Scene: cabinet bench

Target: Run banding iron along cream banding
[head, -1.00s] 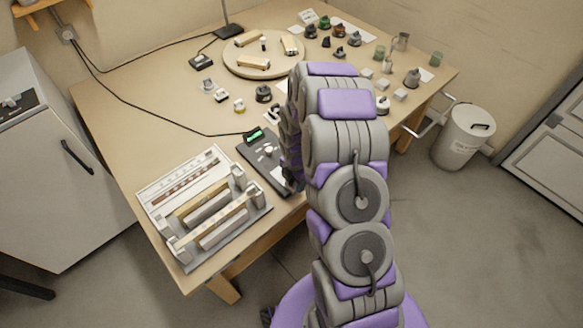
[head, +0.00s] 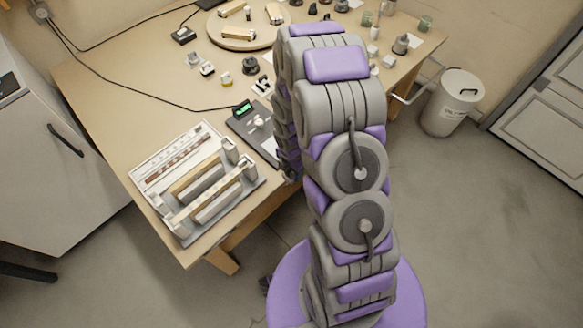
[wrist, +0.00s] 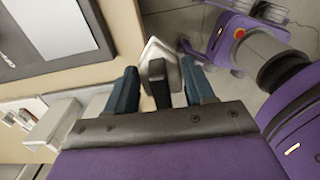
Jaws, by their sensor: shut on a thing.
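My gripper (wrist: 158,70) is shut on the banding iron (wrist: 161,50), which has a pale metal pointed sole and a dark grip between the two blue-grey fingers. In the head view my arm hides the gripper and the iron. A grey fixture (head: 180,232) stands at the table's front left corner and holds upright boards between end posts. A pale cream strip (head: 213,192) runs along the front board's top edge; I cannot tell for sure that it is the cream banding. In the wrist view the iron is over the floor, apart from the fixture's pale end (wrist: 52,125).
A dark plate (head: 240,122) with a green display lies beside the fixture, and its edge shows in the wrist view (wrist: 108,48). A round board (head: 222,38) with wooden pieces, small tools and a black cable lie farther back. A white bin (head: 452,100) stands right.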

